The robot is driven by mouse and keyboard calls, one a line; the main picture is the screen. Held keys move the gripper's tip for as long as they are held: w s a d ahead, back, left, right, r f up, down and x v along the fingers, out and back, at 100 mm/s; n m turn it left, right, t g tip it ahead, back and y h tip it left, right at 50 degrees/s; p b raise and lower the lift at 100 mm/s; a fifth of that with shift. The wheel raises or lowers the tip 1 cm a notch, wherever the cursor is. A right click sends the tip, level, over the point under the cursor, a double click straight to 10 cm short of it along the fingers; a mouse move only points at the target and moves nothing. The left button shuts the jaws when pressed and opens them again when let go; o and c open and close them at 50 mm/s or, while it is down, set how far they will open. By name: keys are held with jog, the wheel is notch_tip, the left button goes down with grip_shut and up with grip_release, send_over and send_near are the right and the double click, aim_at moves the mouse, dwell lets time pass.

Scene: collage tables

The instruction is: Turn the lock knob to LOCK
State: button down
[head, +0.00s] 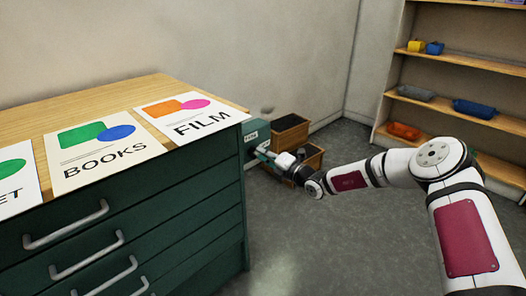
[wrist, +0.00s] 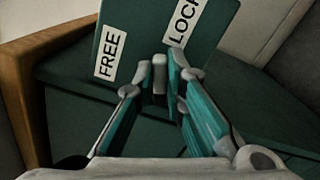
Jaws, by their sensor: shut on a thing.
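The lock plate (wrist: 138,30) is a dark green panel with a white FREE label (wrist: 110,52) on the left and a white LOCK label (wrist: 184,20) on the right, partly cut off by the picture edge. My gripper (wrist: 163,72) has its teal-lined fingers on either side of a small grey lock knob (wrist: 159,72) below the labels, closed on it. Which label the knob points to I cannot tell. In the head view my gripper (head: 265,154) reaches the right end of the green cabinet (head: 225,188), where the plate (head: 255,134) shows small; the knob is hidden there.
The cabinet's wooden top (head: 90,105) carries several posters, among them BOOKS (head: 100,155) and FILM (head: 190,117). Wooden crates (head: 290,132) stand on the floor behind my gripper. A shelf (head: 460,112) with bins is at the right. The grey floor (head: 330,235) in front is clear.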

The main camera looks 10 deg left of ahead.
jog(key=shift+f+m, duration=0.25)
jog(key=shift+m, duration=0.85)
jog(key=shift+f+m, duration=0.2)
jog(key=shift+m, duration=0.9)
jog(key=c, duration=1.6)
grip_release()
jog(key=shift+c, duration=0.2)
jog(key=shift+r, duration=0.1)
jog(key=v, duration=1.2)
